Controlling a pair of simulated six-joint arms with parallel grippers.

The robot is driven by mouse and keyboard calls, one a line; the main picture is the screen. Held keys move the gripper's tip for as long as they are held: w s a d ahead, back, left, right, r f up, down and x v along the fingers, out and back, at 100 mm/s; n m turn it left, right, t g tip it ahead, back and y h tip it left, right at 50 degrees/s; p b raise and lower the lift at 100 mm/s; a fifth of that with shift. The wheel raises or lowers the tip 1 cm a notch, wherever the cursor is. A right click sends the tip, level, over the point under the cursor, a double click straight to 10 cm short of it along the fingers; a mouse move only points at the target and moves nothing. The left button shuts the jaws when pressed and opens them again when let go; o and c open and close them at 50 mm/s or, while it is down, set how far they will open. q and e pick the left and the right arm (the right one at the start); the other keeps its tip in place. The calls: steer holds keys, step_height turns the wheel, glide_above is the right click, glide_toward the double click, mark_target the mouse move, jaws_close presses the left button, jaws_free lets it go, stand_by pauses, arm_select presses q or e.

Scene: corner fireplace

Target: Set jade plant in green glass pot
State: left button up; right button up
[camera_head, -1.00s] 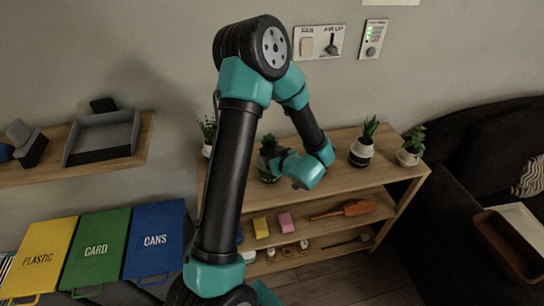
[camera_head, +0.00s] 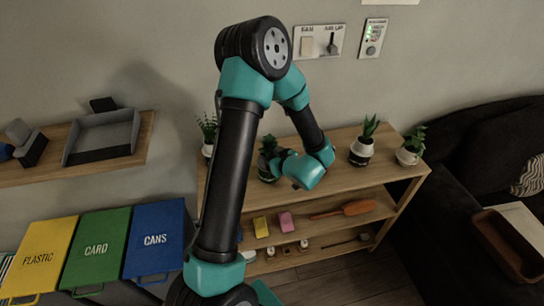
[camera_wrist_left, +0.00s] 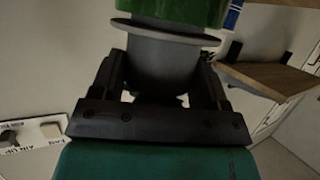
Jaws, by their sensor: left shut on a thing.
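The jade plant (camera_head: 268,146) shows its leafy top in the head view, on or just above the wooden unit's top board, partly behind my left wrist. Its dark greenish pot (camera_head: 265,173) shows below. My left gripper (camera_head: 277,163) is at the pot, its fingers mostly hidden there by my wrist. In the left wrist view, which is upside down, the gripper's fingers (camera_wrist_left: 160,82) are shut on a dark grey pot section (camera_wrist_left: 165,62) with a wide rim. Glossy green glass (camera_wrist_left: 172,10) lies beyond the rim. I cannot tell whether the base touches the board.
The wooden unit (camera_head: 385,178) also carries a plant at back left (camera_head: 208,128), a banded-pot plant (camera_head: 362,150) and a white-pot plant (camera_head: 411,152) on the right. A wall shelf (camera_head: 140,150), coloured bins (camera_head: 155,240) and a dark sofa (camera_head: 480,130) flank it.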

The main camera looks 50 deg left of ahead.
arm_select(q)
steer(key=shift+f, duration=0.4)
stand_by(0.3)
steer(key=o, duration=0.8)
steer(key=shift+d, duration=0.1)
steer(key=v, duration=1.7)
steer(key=shift+r, duration=0.15)
steer(key=shift+w+d, duration=0.1)
